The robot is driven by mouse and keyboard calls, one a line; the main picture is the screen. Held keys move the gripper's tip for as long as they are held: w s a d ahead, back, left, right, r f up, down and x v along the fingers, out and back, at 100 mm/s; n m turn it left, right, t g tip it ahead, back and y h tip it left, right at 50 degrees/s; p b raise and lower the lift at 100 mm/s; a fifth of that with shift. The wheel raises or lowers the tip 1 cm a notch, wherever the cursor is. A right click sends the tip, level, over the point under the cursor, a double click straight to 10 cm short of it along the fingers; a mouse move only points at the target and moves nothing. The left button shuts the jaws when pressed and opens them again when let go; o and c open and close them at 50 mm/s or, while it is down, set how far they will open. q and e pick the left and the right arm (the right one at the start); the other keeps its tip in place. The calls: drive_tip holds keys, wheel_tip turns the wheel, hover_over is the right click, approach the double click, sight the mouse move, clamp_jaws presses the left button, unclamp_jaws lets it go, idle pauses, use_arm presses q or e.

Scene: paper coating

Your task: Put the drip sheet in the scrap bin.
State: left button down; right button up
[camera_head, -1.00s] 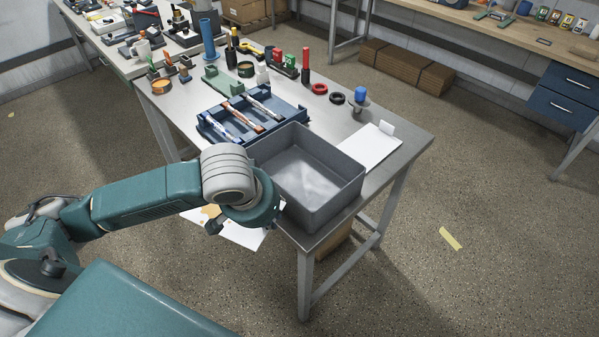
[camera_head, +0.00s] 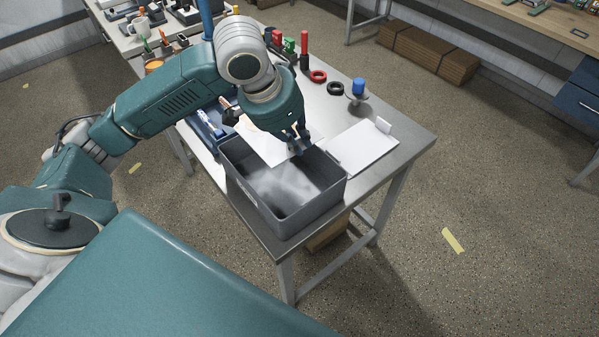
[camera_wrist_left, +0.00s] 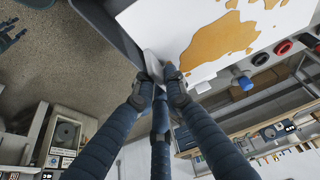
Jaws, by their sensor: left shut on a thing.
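The drip sheet (camera_head: 266,143) is a white sheet with a brown stain, and its stained face shows large in the left wrist view (camera_wrist_left: 265,22). My left gripper (camera_head: 298,148) is shut on its edge, also seen in the left wrist view (camera_wrist_left: 160,83). The sheet is tilted and hangs over the far part of the scrap bin (camera_head: 315,208), a grey open box at the table's near corner. Its far side is partly hidden by the sheet and gripper. What looks like my right gripper (camera_wrist_left: 10,36) shows small at the left wrist view's edge.
A white pad (camera_head: 358,148) lies on the table (camera_head: 405,138) right of the bin. A blue tray (camera_head: 203,135) is behind it, partly hidden by my arm. A blue-topped item (camera_head: 358,88), a black ring (camera_head: 335,88) and a red ring (camera_head: 318,76) stand farther back.

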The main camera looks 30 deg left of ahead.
use_arm(q)
drive_tip(key=shift+x, duration=0.95)
drive_tip(key=f, duration=0.7)
drive_tip(key=f+p, duration=0.1)
drive_tip(key=f, duration=0.5)
drive_tip(key=shift+s+a+f+p, duration=0.15)
drive_tip(key=shift+s+f+p, duration=0.1)
drive_tip(key=shift+f+p, duration=0.1)
drive_tip(key=shift+f, duration=0.35)
wheel_tip(320, 180, down, 3)
drive_tip(key=shift+s+r, duration=0.1)
drive_tip(key=shift+r, duration=0.1)
drive_tip(key=shift+f, duration=0.6)
use_arm(e)
drive_tip(key=shift+s+d+r, duration=0.15)
drive_tip(key=shift+s+r, duration=0.9)
drive_tip(key=shift+s, duration=0.25)
